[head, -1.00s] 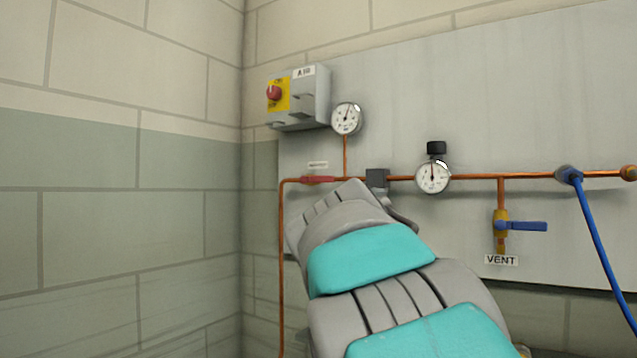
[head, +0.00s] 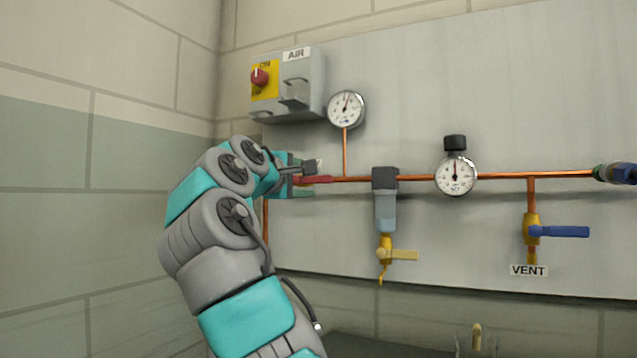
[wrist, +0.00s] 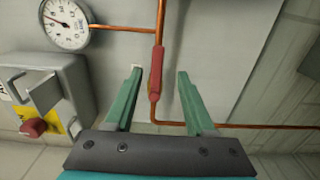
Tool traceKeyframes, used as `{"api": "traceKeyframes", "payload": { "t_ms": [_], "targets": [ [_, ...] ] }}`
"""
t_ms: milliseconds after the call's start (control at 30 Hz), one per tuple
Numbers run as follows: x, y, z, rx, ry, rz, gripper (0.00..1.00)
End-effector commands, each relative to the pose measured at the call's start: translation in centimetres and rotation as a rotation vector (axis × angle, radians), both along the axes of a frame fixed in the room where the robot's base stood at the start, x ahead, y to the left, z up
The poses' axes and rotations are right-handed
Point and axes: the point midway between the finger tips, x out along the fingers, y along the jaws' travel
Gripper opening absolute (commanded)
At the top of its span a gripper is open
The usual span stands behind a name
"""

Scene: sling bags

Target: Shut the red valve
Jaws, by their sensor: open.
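The red valve handle (head: 318,180) lies along the horizontal copper pipe at the left of the wall panel, in line with it. In the wrist view the red handle (wrist: 156,74) runs along the pipe between my two green fingers. My gripper (head: 303,180) is open at the handle's left part, one finger above it and one below. In the wrist view my gripper (wrist: 159,72) has a gap on both sides of the handle, and no contact shows. The valve body under the handle is hard to make out.
A grey AIR box (head: 297,85) with a red knob (head: 260,77) and a gauge (head: 346,108) sit just above. To the right are a filter (head: 386,205) with a yellow valve (head: 400,254), another gauge (head: 456,174) and the blue VENT handle (head: 560,232).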

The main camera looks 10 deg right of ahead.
Motion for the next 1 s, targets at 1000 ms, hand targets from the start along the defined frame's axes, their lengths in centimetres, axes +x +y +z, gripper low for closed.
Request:
{"api": "traceKeyframes", "payload": {
  "t_ms": [1000],
  "targets": [
    [6.2,-4.3,0.3,-0.006,-0.010,0.006,0.55]
  ]
}}
